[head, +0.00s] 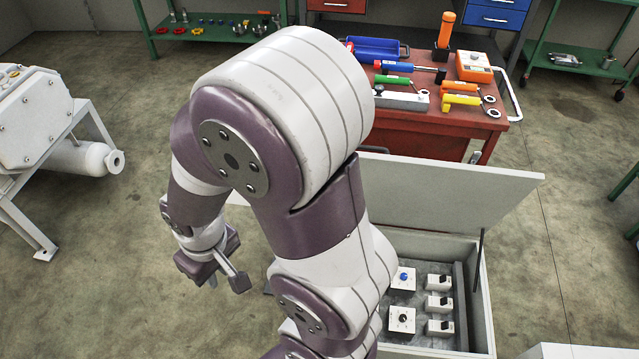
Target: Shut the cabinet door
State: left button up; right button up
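The cabinet (484,315) is a low white box at the lower right, its left part hidden behind my arm. Its white door (455,195) stands open, tilted up and back like a lid, with a dark strut at its right side. Inside the cabinet are a blue knob (404,277), a black knob (402,318) and several black switches (438,302). My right gripper (218,274) hangs over bare floor to the left of the cabinet, apart from the door. Its fingers look spread, with nothing between them. My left gripper is not in view.
A red workbench (440,125) with several tools stands just behind the door. A white machine on a stand (40,125) is at the left. Green shelves (210,32) stand at the back. The floor left of the cabinet is clear.

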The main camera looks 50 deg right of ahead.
aim_at(455, 198)
jog(key=i+j+u, duration=0.1)
jog(key=i+j, duration=0.15)
jog(key=i, duration=0.15)
jog(key=i+j+u, duration=0.1)
jog(key=i, duration=0.25)
jog(key=i+j+u, duration=0.1)
jog(key=i+j, duration=0.15)
jog(key=i, duration=0.15)
jog(key=i+l+z, duration=0.25)
jog(key=z, duration=0.25)
jog(key=i+z, duration=0.95)
jog(key=i+j+z, duration=0.1)
jog(key=i+z, duration=0.15)
jog(key=z, duration=0.2)
jog(key=i+j+z, duration=0.25)
jog(key=z, duration=0.25)
jog(key=i+l+z, duration=0.1)
jog(key=z, duration=0.4)
jog(key=i+z, duration=0.35)
jog(key=z, duration=0.15)
jog(key=i+j+z, duration=0.1)
jog(key=z, duration=0.4)
jog(key=i+j+z, duration=0.15)
jog(key=i+z, duration=0.15)
jog(key=z, duration=0.2)
jog(key=i+j+z, duration=0.15)
jog(key=z, duration=0.35)
jog(key=i+j+z, duration=0.1)
jog(key=j+z, duration=0.35)
jog(key=l, duration=0.1)
